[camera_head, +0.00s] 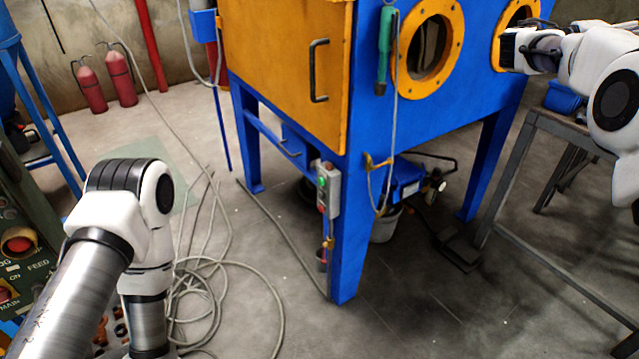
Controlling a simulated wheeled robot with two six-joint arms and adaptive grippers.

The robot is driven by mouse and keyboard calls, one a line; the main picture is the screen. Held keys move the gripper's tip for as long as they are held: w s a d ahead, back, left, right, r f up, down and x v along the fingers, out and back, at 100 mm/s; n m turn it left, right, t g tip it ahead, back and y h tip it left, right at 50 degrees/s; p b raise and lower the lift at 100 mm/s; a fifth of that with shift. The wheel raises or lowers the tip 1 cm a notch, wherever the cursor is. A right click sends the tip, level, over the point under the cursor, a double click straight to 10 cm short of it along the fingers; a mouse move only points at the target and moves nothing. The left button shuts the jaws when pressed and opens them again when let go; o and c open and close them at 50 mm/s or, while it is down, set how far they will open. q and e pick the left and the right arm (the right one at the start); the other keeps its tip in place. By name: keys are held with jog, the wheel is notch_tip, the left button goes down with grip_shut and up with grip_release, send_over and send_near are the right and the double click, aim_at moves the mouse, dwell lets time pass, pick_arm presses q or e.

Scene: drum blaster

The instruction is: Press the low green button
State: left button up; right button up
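A small grey control box (328,190) is fixed to the front blue leg of the blasting cabinet. A small green button (321,183) shows on its face, with a red part below it. My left arm bends in the lower left, well to the left of the box, and its gripper is out of the picture below. My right arm reaches in from the upper right. Its dark end, where the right gripper (509,49) is, lies in front of the cabinet's right round port, far above and right of the box. Whether its fingers are open is not clear.
The blue and orange cabinet (283,60) fills the upper middle. A green-handled tool (384,50) hangs on it. Coiled hose (225,300) lies on the floor. A metal table (560,125) stands at right, a green machine panel (22,235) at left. The floor before the leg is clear.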

pick_arm(q)
grip_shut()
dwell(1.0)
